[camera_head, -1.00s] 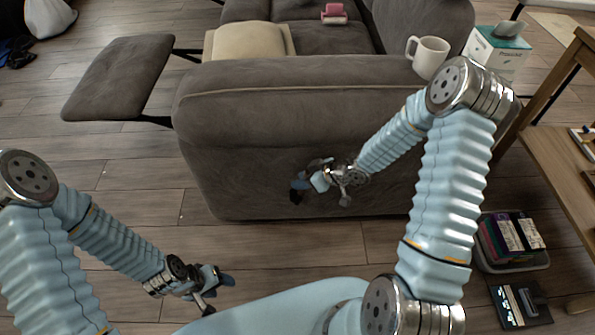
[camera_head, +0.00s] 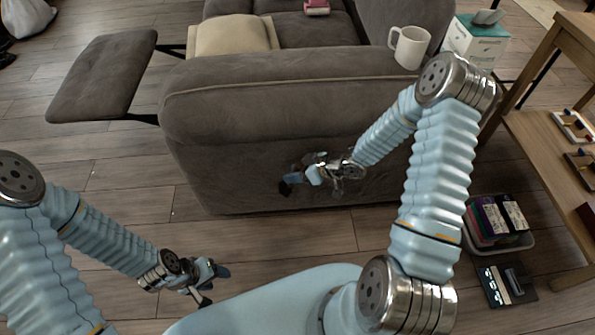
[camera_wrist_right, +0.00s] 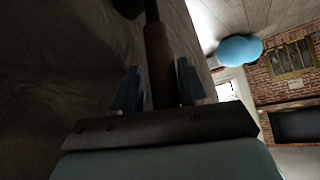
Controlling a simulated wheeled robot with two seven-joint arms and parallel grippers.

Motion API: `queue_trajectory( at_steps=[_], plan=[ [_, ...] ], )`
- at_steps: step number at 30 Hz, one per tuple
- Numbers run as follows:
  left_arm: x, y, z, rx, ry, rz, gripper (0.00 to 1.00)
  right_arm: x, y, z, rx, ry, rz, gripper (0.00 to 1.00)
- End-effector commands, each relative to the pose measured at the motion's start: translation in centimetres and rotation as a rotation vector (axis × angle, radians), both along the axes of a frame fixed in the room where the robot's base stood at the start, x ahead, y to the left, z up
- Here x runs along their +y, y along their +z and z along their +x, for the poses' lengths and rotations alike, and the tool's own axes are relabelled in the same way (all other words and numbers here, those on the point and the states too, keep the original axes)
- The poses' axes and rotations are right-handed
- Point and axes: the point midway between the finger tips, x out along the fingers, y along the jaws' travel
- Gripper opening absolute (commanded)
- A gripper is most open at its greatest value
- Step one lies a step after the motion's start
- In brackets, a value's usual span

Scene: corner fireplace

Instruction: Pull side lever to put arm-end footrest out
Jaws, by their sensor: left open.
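The grey sofa (camera_head: 290,105) stands with its near arm's side facing me. Its footrest (camera_head: 105,75) is out at the left, held roughly level on dark metal struts. My right gripper (camera_head: 293,178) is low against the side of the sofa arm. In the right wrist view, a brown lever (camera_wrist_right: 158,65) with a dark upper end stands between the blue fingers of my right gripper (camera_wrist_right: 160,88). The fingers are beside it, but I cannot tell whether they press on it. My left gripper (camera_head: 213,284) is open and empty over the floor.
A white mug (camera_head: 410,47) stands on the sofa arm, and a cream cushion (camera_head: 232,36) lies on the seat. A wooden table (camera_head: 545,150) and a bin of cases (camera_head: 497,220) are at the right.

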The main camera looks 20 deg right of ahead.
Motion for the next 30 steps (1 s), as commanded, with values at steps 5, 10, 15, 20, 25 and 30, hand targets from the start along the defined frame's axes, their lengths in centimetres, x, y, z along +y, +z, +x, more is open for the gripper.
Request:
queue_trajectory(
  at_steps=[5, 10, 15, 20, 25, 30],
  plan=[
    [0.0, 0.3, 0.0, 0.000, 0.000, 0.000, 0.54, -1.1, 1.1, -0.6, -0.002, -0.005, -0.004, 0.39],
    [0.0, 1.2, 0.0, 0.000, -0.001, -0.001, 0.54, -3.5, 3.7, -2.5, -0.005, -0.008, -0.004, 0.39],
    [-0.1, 2.1, 0.0, 0.000, -0.004, -0.002, 0.54, -5.9, 6.3, -4.7, -0.004, -0.006, -0.004, 0.39],
    [-0.1, 2.7, 0.0, 0.001, -0.005, -0.003, 0.54, -7.5, 7.9, -6.3, -0.002, -0.004, -0.003, 0.39],
    [-0.1, 2.9, 0.0, 0.001, -0.005, -0.003, 0.54, -8.2, 8.5, -7.0, 0.000, -0.001, -0.001, 0.39],
    [-0.1, 2.8, 0.0, 0.001, -0.005, -0.003, 0.54, -8.3, 8.6, -7.1, 0.000, -0.001, -0.001, 0.39]
  ],
)
